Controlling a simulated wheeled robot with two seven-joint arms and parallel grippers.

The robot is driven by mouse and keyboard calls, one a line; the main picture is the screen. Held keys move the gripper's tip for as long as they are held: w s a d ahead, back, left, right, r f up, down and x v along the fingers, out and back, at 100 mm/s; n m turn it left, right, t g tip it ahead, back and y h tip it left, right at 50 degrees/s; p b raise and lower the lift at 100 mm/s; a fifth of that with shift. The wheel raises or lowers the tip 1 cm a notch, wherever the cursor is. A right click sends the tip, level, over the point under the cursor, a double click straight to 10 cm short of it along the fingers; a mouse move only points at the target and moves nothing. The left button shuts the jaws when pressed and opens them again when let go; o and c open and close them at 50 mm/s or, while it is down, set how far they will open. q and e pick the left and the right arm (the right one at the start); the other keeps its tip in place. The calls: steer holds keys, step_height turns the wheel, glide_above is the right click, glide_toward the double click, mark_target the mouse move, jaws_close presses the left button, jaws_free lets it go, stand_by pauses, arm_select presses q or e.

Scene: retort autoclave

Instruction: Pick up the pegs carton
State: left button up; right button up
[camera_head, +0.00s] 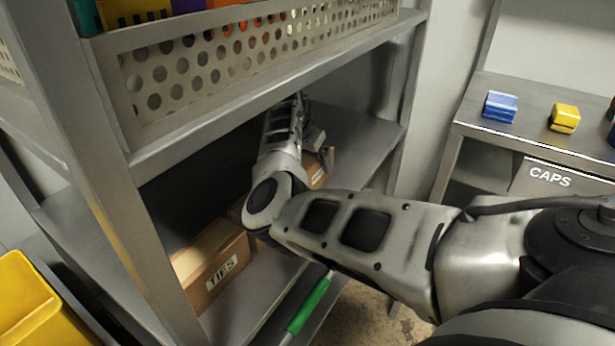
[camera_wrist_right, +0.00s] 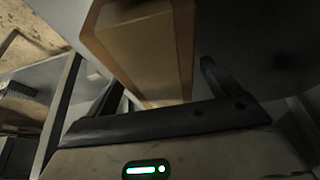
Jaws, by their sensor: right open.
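A brown cardboard carton (camera_head: 319,174) stands on the middle shelf, mostly behind my right arm. Its label is too covered to read, so I cannot tell if it is the pegs carton. My right gripper (camera_head: 321,150) is at this carton, with a dark finger over its upper part. In the right wrist view a brown carton (camera_wrist_right: 138,45) fills the top centre, just beyond the gripper body. One dark finger (camera_wrist_right: 211,78) shows to its right, apart from it; the other finger is not clear. The gripper is open. My left gripper is out of view.
A carton labelled TIES (camera_head: 203,268) stands nearer on the same shelf (camera_head: 368,150). Another carton (camera_head: 237,208) is partly hidden by my arm. A perforated bin (camera_head: 160,85) sits on the shelf above. A CAPS bin (camera_head: 550,178) is at right.

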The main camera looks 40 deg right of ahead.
steer(key=shift+f+p, duration=0.25)
steer(key=shift+p, duration=0.05)
stand_by(0.6)
steer(key=c, duration=1.3)
steer(key=shift+r, duration=0.1)
steer(key=shift+c, duration=0.2)
